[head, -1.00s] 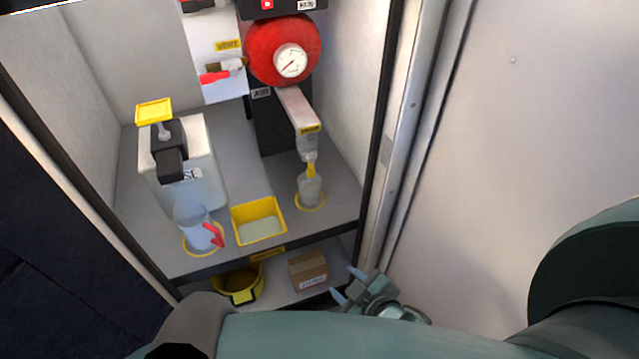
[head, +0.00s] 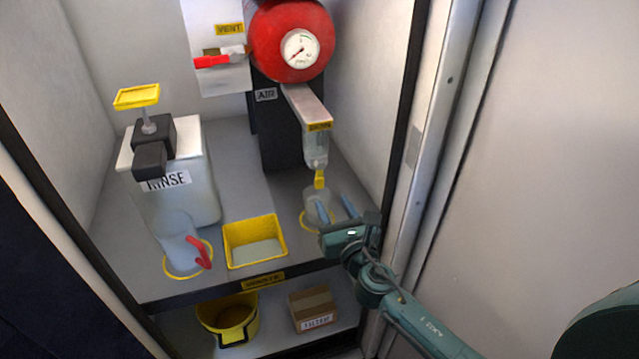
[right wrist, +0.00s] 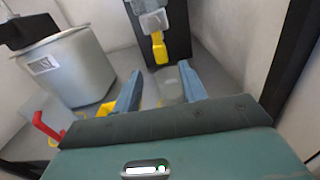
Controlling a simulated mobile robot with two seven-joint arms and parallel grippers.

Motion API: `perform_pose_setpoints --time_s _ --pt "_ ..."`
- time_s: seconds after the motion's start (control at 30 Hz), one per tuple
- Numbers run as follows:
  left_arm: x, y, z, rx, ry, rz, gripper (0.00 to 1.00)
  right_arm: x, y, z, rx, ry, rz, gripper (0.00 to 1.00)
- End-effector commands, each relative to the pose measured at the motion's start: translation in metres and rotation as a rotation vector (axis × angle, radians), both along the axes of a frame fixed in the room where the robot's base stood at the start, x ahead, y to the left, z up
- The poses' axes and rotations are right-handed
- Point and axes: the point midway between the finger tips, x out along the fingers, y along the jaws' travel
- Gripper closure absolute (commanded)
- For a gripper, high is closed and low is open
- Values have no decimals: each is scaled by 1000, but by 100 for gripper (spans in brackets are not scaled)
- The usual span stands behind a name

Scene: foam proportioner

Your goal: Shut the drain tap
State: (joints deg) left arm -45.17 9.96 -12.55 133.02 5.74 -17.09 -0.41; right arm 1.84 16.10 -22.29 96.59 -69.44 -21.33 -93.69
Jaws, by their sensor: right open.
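The drain tap is a small yellow lever (head: 319,179) under the clear bowl (head: 315,152) with a yellow label, below the red tank. In the head view it hangs down over a clear cup (head: 311,204) standing in a yellow ring. The right wrist view shows the yellow tap (right wrist: 158,45) ahead, between and beyond my fingertips. My right gripper (head: 335,207) is open and empty, in front of and below the tap, apart from it. Its blue fingers partly hide the cup. My left gripper is not in view.
The red tank (head: 270,50) with a gauge and a red-handled vent valve (head: 212,62) are above. A rinse container (head: 195,195), a jug with a red handle (head: 179,236) and a yellow tray (head: 227,248) stand left. The cabinet's black right edge (head: 412,120) is close to my right arm.

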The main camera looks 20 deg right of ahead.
Motion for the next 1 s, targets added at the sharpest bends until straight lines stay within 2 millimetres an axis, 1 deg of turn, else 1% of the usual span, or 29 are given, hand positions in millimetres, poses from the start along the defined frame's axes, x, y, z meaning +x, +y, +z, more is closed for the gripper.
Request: perform_pose_setpoints --time_s 0.03,0.2,0.3,0.43,0.6,0.9,1.0 --pt "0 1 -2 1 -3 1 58 12 1 0 1 -2 0 58" --pt "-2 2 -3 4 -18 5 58 49 2 -1 3 -3 -1 58" --pt "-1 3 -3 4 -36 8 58 68 3 -2 4 -2 0 58" --pt "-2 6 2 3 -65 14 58 86 3 -2 4 -1 -1 58" --pt "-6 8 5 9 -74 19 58 98 4 -1 6 1 0 58" --pt "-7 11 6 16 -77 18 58 100 4 0 6 1 0 58" --pt "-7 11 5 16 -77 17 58 100 4 0 6 1 0 66"
